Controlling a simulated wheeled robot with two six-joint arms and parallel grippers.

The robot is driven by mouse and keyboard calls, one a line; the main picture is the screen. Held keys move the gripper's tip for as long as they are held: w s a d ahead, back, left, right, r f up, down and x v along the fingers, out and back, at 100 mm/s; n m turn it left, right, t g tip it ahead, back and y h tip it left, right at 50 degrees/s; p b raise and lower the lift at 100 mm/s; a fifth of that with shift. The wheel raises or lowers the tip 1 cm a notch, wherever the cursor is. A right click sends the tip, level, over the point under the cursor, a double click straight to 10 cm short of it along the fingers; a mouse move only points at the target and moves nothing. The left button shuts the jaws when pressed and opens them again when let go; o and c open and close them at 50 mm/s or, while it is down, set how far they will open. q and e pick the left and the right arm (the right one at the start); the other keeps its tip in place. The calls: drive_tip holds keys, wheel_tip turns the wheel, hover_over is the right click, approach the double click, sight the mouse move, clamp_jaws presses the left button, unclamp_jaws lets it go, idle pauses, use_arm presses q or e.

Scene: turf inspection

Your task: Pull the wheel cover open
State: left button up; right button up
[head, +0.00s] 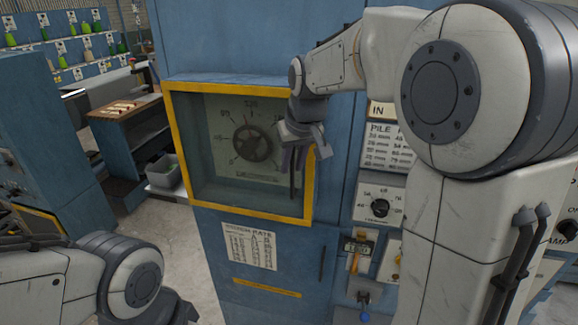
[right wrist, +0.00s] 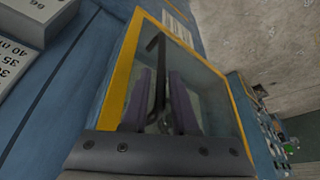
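The wheel cover (head: 250,213) is a clear pane in a yellow frame on the blue cabinet, and it looks shut. Behind it is a dark handwheel (head: 252,145) on a numbered dial. A dark upright handle (head: 292,187) is at the cover's right side; it also shows in the right wrist view (right wrist: 158,75). My right gripper (head: 297,160) is in front of the cover's right side. In the right wrist view its two fingers (right wrist: 160,105) are apart, one on each side of the handle, with gaps visible. My left arm is at the lower left; its gripper is out of view.
Right of the cover are a label plate (head: 385,145), a dial knob (head: 380,207) and small switches on the cabinet. A rate card (head: 250,246) is below the cover. A wooden bench (head: 125,107) and grey bin (head: 163,172) stand at the left, with open floor in front.

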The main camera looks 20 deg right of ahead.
drive_tip(key=shift+x, duration=1.55)
clamp_jaws()
drive_tip(key=shift+r, duration=0.1)
